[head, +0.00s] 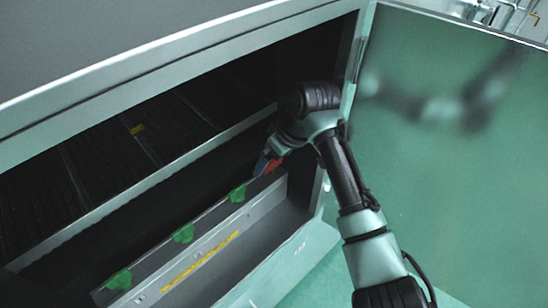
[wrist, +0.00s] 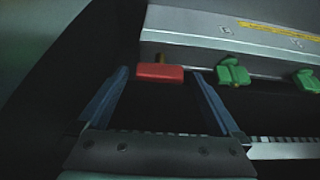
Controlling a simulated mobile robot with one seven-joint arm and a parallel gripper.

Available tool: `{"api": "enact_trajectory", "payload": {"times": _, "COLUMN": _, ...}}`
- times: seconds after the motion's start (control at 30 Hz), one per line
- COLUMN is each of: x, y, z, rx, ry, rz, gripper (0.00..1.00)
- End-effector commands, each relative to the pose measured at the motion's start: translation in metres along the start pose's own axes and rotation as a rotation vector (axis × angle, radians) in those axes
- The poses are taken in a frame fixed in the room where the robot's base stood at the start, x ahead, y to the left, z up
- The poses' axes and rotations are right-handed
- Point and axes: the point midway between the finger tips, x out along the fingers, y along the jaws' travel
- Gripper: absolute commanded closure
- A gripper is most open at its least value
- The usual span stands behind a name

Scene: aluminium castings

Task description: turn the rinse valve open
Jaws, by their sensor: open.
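A red valve handle (wrist: 160,72) sits on a short brass-coloured stem on the pipe along a grey panel. Several green valve handles share this row; two show in the wrist view (wrist: 233,72), (wrist: 306,80) and three in the head view (head: 238,193), (head: 183,233), (head: 119,280). No readable label tells which is the rinse valve. My gripper (wrist: 160,76) is open, its blue fingertips on either side of the red handle, with a gap visible at each side. In the head view my gripper (head: 264,162) partly hides the red handle (head: 273,164).
The handles are inside a dark cabinet with a grey frame (head: 180,60). A ledge with a yellow label strip (head: 200,262) runs along the row. A green door panel (head: 450,150) stands open at the right, beside my arm.

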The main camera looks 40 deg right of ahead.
Motion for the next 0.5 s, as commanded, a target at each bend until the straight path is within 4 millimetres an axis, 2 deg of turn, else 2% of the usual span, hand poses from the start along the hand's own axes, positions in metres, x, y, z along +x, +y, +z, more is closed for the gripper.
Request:
{"api": "enact_trajectory", "payload": {"times": 0.3, "x": -0.050, "y": 0.001, "z": -0.001, "rx": 0.000, "ry": 0.005, "rz": 0.003, "gripper": 0.00}}
{"api": "enact_trajectory", "payload": {"times": 0.5, "x": -0.070, "y": 0.001, "z": -0.001, "rx": -0.001, "ry": 0.004, "rz": 0.002, "gripper": 0.00}}
